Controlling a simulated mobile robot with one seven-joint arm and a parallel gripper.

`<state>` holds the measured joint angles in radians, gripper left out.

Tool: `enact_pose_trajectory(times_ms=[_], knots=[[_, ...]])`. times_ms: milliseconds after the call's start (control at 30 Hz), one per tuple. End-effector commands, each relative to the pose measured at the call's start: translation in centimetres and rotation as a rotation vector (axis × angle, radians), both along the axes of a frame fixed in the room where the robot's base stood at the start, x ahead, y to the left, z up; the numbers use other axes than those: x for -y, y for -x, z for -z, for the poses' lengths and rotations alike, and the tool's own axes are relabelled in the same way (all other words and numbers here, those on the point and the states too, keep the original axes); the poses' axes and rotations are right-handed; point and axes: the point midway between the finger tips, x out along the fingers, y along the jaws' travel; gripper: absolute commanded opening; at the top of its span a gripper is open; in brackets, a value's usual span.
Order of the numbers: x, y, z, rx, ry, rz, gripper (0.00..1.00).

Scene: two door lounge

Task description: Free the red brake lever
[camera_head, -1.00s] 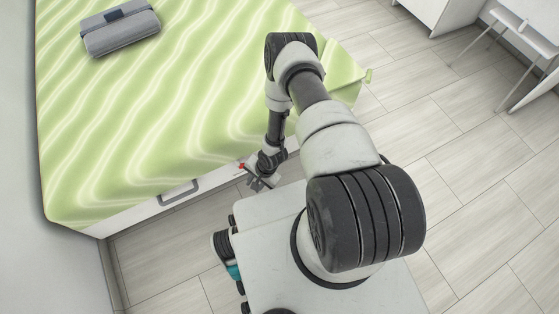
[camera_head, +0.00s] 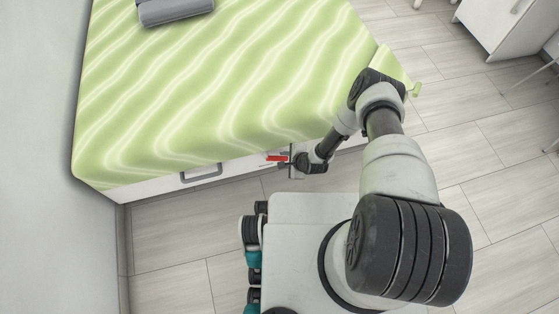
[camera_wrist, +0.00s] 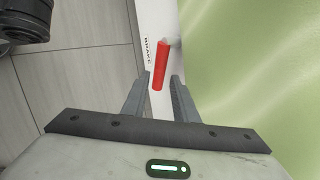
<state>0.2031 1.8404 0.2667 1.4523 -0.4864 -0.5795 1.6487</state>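The red brake lever (camera_wrist: 158,66) is a short red bar on the white side panel of the bed, beside the printed word BRAKE. It also shows in the head view (camera_head: 277,158), low on the bed's side. My gripper (camera_wrist: 162,76) is open, with one finger on each side of the lever's near end in the wrist view. A gap shows between each finger and the lever; I cannot tell how deep the lever sits between them. In the head view my gripper (camera_head: 289,161) is right at the lever's right end.
The bed (camera_head: 215,95) has a green wavy cover and a grey rolled item (camera_head: 172,10) on top. A grey handle (camera_head: 201,174) is on its side, left of the lever. White cabinet (camera_head: 497,25) stands at the upper right.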

Motion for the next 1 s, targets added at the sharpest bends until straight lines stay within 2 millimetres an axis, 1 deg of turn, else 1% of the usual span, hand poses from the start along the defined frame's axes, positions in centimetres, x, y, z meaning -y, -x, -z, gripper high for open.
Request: enact_pose_trajectory(times_ms=[33,100,200,300,433,733,800,900,1000], knots=[[-0.5,-0.5,1.4,0.002,0.001,-0.003,0.26],[-1.0,-1.1,2.4,0.003,0.001,-0.004,0.26],[-1.6,-1.8,3.6,0.002,0.001,-0.005,0.26],[-1.9,-2.4,4.4,0.002,0.000,-0.003,0.26],[-2.2,-2.7,4.9,0.001,0.001,-0.002,0.26],[-2.3,-2.8,5.0,-0.001,0.001,-0.001,0.26],[-2.2,-2.8,5.0,0.000,0.000,-0.001,0.14],[-2.2,-2.8,5.0,0.000,0.000,-0.001,0.00],[-2.2,-2.8,5.0,0.000,0.000,-0.001,0.00]])
